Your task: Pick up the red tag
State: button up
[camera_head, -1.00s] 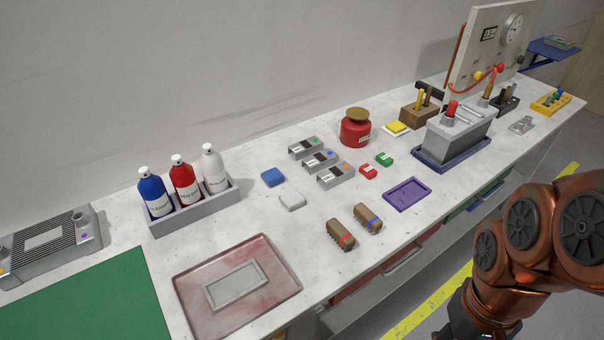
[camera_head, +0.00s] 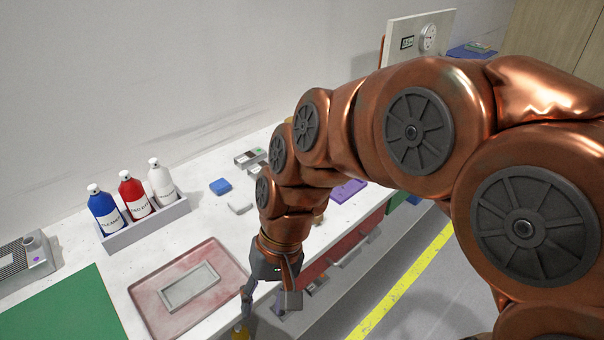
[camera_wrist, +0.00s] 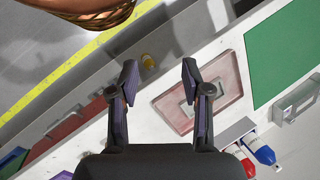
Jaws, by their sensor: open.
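The red tag is not visible in either view now; my arm covers the part of the bench where it lay in the earlier head view. My gripper (camera_head: 266,308) hangs over the bench's front edge, right of the pink tray, in the head view. In the wrist view my gripper (camera_wrist: 160,78) has its two fingers spread apart with nothing between them.
A pink tray (camera_head: 228,252) with a grey plate lies near the front edge. Three bottles stand in a grey holder (camera_head: 150,229). A blue block (camera_head: 220,186) and a white block (camera_head: 240,208) lie behind. A purple tray (camera_head: 347,190) is partly hidden by my arm.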

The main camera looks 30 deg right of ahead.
jog(key=w+d+r+m+t+y, duration=0.1)
jog(key=w+d+m+t+y, duration=0.2)
jog(key=w+m, duration=0.7)
jog(key=w+d+r+m+t+y, duration=0.1)
jog(key=w+m+t+y, duration=0.25)
jog(key=w, duration=1.35)
jog(key=w+d+f+m+t+h, duration=0.25)
jog(key=w+d+m+t, duration=0.35)
jog(key=d, duration=0.6)
jog(key=w+d+f+m+h, duration=0.1)
jog(key=d+f+m, duration=0.2)
jog(key=d, duration=0.3)
jog(key=w+d+f+m+t+h, duration=0.1)
jog(key=d+f+m+h, duration=0.1)
jog(key=d, duration=0.5)
jog(key=w+d+f+m+t+h+b, duration=0.1)
jog(key=d+f+m, duration=0.4)
jog(key=d, duration=0.2)
jog(key=shift+m, duration=0.35)
jog(key=shift+w+d+f, duration=0.1)
jog(key=shift+d+f, duration=0.05)
jog(key=shift+f, duration=0.05)
jog(key=shift+p+x, duration=1.05)
jog(key=shift+x, duration=2.7)
